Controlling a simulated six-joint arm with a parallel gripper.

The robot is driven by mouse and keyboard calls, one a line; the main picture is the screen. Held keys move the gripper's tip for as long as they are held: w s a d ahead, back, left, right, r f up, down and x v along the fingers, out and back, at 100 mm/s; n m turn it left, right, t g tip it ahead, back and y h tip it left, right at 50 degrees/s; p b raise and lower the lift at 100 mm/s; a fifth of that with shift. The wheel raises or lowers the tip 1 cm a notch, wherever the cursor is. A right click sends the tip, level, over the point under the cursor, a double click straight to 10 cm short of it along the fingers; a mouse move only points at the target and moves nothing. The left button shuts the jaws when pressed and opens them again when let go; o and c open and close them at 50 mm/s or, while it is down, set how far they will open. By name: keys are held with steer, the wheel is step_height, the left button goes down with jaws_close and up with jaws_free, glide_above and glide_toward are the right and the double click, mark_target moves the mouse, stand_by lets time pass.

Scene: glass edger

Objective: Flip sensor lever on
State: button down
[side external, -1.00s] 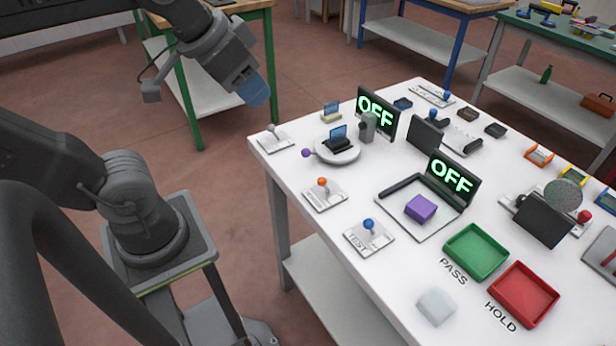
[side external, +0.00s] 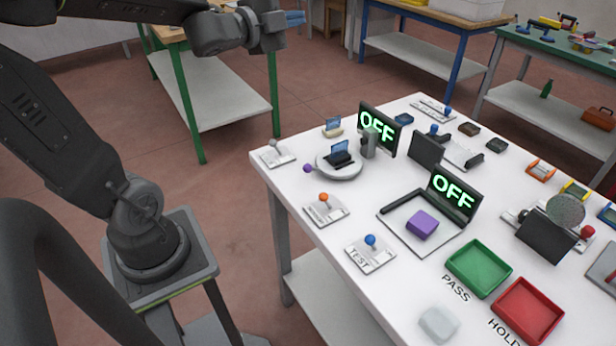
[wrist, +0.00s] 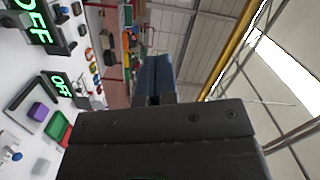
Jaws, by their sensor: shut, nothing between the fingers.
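The orange-knobbed lever (side external: 323,198) stands on a small white plate near the table's left front edge; its printed label looks like "SENSOR" but is small. Beside it is a blue-knobbed lever (side external: 370,241) on a plate marked TEST. Two black displays, one at the back (side external: 377,128) and one behind the purple block (side external: 453,193), both read OFF in green. My gripper (side external: 296,18) is high above and behind the table's left end, level, its blue fingers closed and empty. The fingers (wrist: 157,72) also show in the wrist view, touching nothing.
A purple block (side external: 422,223) sits in front of the nearer display. A round stand (side external: 339,165) with a purple-knobbed lever and a grey-knobbed lever (side external: 274,146) are at the left. Green (side external: 479,268) and red (side external: 527,311) trays lie at the right front. Air above the levers is clear.

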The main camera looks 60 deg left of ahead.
mark_target(326, 202)
steer(key=s+f+m+g+h, duration=0.3)
steer(key=s+m+h, duration=0.3)
steer(key=m+h, duration=0.25)
steer(key=s+f+m+g+h, duration=0.35)
steer(key=s+m+h, duration=0.25)
steer(key=m+h, duration=0.25)
step_height(326, 202, down, 27)
steer(key=d, duration=0.1)
steer(key=shift+s+r, duration=0.2)
steer(key=shift+s, duration=0.1)
steer(key=shift+g, duration=0.25)
steer(key=x, duration=1.4)
steer(key=shift+r, duration=0.25)
